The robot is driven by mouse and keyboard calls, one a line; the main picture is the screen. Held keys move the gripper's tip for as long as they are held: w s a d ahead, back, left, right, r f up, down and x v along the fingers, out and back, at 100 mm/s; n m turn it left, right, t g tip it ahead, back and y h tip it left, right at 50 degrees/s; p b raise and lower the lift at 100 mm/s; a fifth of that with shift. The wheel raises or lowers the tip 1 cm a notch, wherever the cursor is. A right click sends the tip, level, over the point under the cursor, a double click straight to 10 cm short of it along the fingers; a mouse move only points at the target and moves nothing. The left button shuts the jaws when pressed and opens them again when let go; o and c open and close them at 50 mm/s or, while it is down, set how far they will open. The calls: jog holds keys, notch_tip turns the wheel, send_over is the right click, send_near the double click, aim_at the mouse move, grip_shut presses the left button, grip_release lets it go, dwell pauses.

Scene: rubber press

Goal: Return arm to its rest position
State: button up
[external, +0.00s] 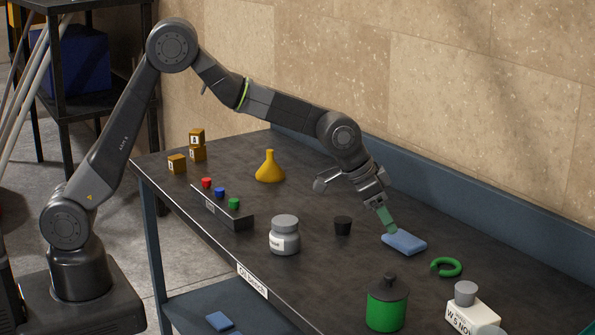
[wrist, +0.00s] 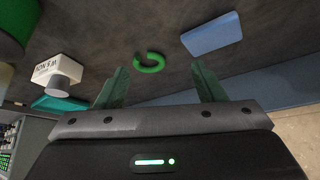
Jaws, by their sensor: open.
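My arm reaches out over the dark bench (external: 330,285) from its base at the left. My gripper (external: 388,222) points down with green fingers, just above or beside a blue block (external: 404,243); whether they touch cannot be told in the external view. In the wrist view my gripper (wrist: 160,85) has its two green fingers spread apart with nothing between them. The blue block (wrist: 212,35) lies beyond the right finger, clear of it. A green open ring (external: 446,267) lies right of the block and also shows in the wrist view (wrist: 150,62).
A green canister (external: 387,305) and white bottle (external: 472,312) are at front right. A wall runs behind.

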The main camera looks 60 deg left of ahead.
jog(key=s+d+p, duration=0.1)
jog(key=s+d, duration=0.2)
jog(key=d, duration=0.3)
jog(key=shift+m, duration=0.4)
jog(key=f, duration=0.3)
jog(key=f+p, duration=0.1)
jog(key=f, duration=0.3)
jog(key=f+p, duration=0.1)
jog(key=f, duration=0.2)
jog(key=shift+w+f, duration=0.15)
jog(key=shift+w, duration=0.1)
jog(key=shift+s+a+r, duration=0.1)
jog(key=shift+s+r, duration=0.05)
jog(key=shift+r, duration=0.2)
